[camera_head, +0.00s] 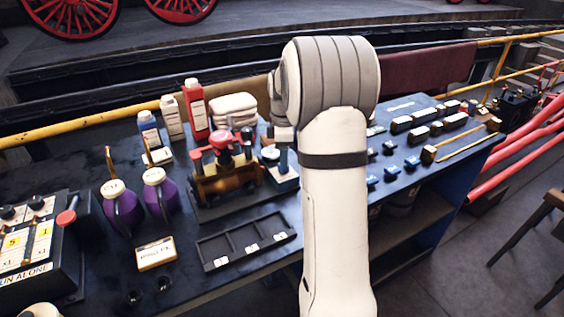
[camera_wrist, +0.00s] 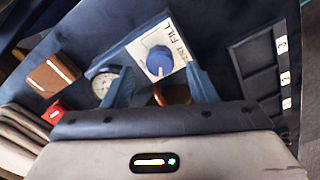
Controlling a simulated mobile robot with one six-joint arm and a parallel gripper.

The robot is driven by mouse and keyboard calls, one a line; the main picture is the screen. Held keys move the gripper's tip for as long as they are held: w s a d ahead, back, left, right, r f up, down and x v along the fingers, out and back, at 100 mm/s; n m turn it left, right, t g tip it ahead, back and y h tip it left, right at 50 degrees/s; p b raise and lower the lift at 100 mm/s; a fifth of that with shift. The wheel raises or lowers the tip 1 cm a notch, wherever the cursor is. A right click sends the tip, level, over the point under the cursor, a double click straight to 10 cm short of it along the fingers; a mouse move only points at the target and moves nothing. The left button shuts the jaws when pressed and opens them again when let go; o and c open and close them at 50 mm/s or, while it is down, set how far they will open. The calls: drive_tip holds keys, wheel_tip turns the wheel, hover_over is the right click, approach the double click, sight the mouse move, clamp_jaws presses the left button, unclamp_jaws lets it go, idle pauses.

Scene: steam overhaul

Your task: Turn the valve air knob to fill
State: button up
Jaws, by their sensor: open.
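The blue valve air knob (camera_wrist: 159,60) sits on a white plate (camera_wrist: 146,44) in the wrist view. The plate reads FILL, with a second word beside it that looks like VENT. A pale line shows on the knob's lower side; its exact setting is hard to tell. My gripper (camera_wrist: 160,70) is open, with one blue finger on each side of the knob in the picture. I cannot tell whether the fingers touch it. In the head view, the blue valve unit (camera_head: 284,184) stands on the bench, partly hidden by my arm, as is the gripper.
A round gauge (camera_wrist: 103,82) and a copper-coloured ring (camera_wrist: 173,94) lie close to the fingers. A brown fixture with red knobs (camera_head: 227,183) stands left of the unit. A dark compartment tray (camera_head: 246,241) lies in front. Purple cans (camera_head: 160,194) and bottles (camera_head: 195,108) stand further left.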

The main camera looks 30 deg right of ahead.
drive_tip(key=shift+f, duration=1.35)
drive_tip(key=shift+c, duration=0.5)
